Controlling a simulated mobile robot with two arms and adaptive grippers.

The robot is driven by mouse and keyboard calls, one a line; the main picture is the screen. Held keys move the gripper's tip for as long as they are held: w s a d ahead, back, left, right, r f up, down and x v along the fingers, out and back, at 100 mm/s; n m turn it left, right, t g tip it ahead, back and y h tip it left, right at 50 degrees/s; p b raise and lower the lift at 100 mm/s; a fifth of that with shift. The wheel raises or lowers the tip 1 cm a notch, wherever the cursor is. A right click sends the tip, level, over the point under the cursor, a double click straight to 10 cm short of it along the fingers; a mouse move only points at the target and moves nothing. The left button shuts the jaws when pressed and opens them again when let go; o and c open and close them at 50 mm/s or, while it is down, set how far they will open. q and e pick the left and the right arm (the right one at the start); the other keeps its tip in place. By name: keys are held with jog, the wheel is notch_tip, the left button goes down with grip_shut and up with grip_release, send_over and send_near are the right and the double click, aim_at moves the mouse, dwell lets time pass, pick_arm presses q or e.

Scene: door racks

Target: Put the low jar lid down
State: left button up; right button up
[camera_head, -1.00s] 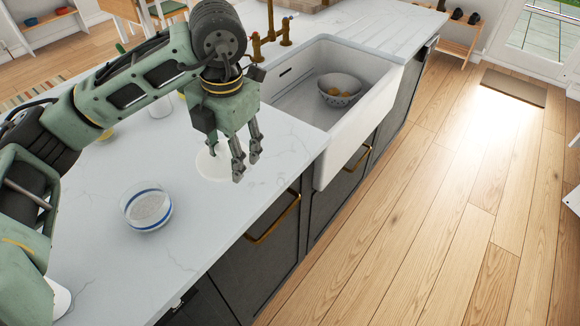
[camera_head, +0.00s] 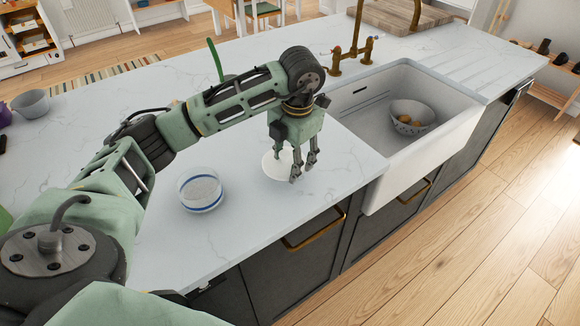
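A white round, shallow piece (camera_head: 272,169), which looks like the low jar lid, lies on the countertop near the sink, partly hidden by my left gripper. My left gripper (camera_head: 304,170) points down just in front of it, with its fingers apart and nothing visible between them. Whether a finger touches the white piece cannot be told. A low glass jar (camera_head: 200,190) with a blue band stands open on the counter to the left. My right gripper is not in view.
A white sink (camera_head: 430,150) with a bowl (camera_head: 411,117) in it is to the right, with a brass tap (camera_head: 352,55) behind. A grey bowl (camera_head: 31,103) stands at the far left. The pale counter (camera_head: 245,235) is clear in front of the jar.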

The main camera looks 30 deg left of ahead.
aim_at(290, 165)
pick_arm(q)
jog(key=shift+a+f, duration=0.15)
jog(key=shift+f, duration=0.1)
notch_tip(290, 165, down, 3)
jog(key=shift+f+p, duration=0.15)
jog(key=shift+p, duration=0.6)
jog(key=shift+f, duration=0.2)
jog(key=shift+f+b, duration=0.25)
jog(key=shift+b, duration=0.05)
jog(key=o, duration=0.9)
jog(key=shift+r, duration=0.1)
